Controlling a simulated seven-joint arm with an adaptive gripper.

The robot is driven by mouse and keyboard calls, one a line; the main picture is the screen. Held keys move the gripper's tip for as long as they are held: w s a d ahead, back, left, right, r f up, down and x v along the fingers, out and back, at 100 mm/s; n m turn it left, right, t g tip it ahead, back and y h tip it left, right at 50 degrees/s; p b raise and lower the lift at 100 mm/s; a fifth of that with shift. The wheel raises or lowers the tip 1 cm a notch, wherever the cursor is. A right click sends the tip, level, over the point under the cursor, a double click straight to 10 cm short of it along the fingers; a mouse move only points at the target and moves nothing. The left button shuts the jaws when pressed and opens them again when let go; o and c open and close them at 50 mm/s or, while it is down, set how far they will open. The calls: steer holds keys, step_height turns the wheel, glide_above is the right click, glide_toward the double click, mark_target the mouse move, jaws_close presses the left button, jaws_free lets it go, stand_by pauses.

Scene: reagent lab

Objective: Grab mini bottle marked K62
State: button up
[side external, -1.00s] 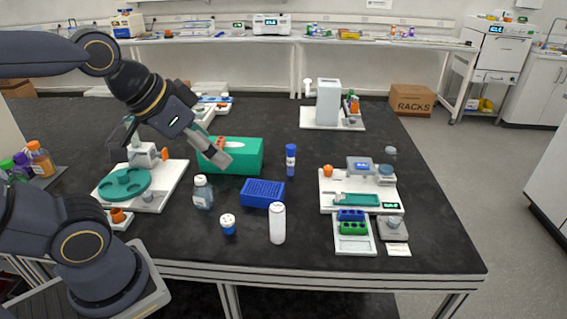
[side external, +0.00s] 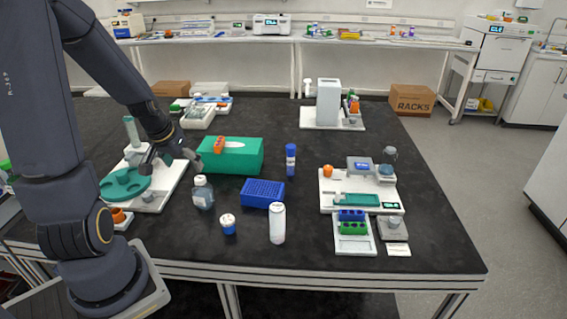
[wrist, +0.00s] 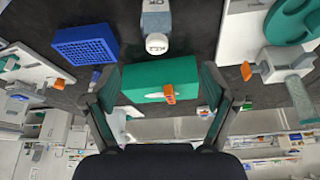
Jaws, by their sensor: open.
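A small bottle (side external: 203,193) with a clear grey body and pale cap stands upright on the black bench, in front of the green box. It also shows in the wrist view (wrist: 156,30), top centre, with dark marking on its white cap that I cannot read surely. My gripper (side external: 172,160) is open and empty, left of and behind this bottle, above the bench. In the wrist view its two fingers (wrist: 162,74) spread either side of the green box, with the bottle beyond their tips. A blue-and-white jar (side external: 229,225) and a white bottle (side external: 277,223) stand farther right; no K62 label is readable.
The green box (side external: 240,157) with an orange-and-white item on top is beside my gripper. A blue rack (side external: 262,193) stands right of the bottle. A white station with a green disc (side external: 125,184) is at left. A blue tube (side external: 291,159) stands farther right.

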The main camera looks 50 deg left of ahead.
mark_target(196, 181)
steer(key=x, duration=0.9)
steer(key=shift+d+f, duration=0.1)
steer(key=shift+f, duration=0.1)
steer(key=x, duration=0.5)
steer(key=shift+d+f, duration=0.15)
steer(key=shift+d, duration=0.1)
steer(key=shift+c, duration=0.2)
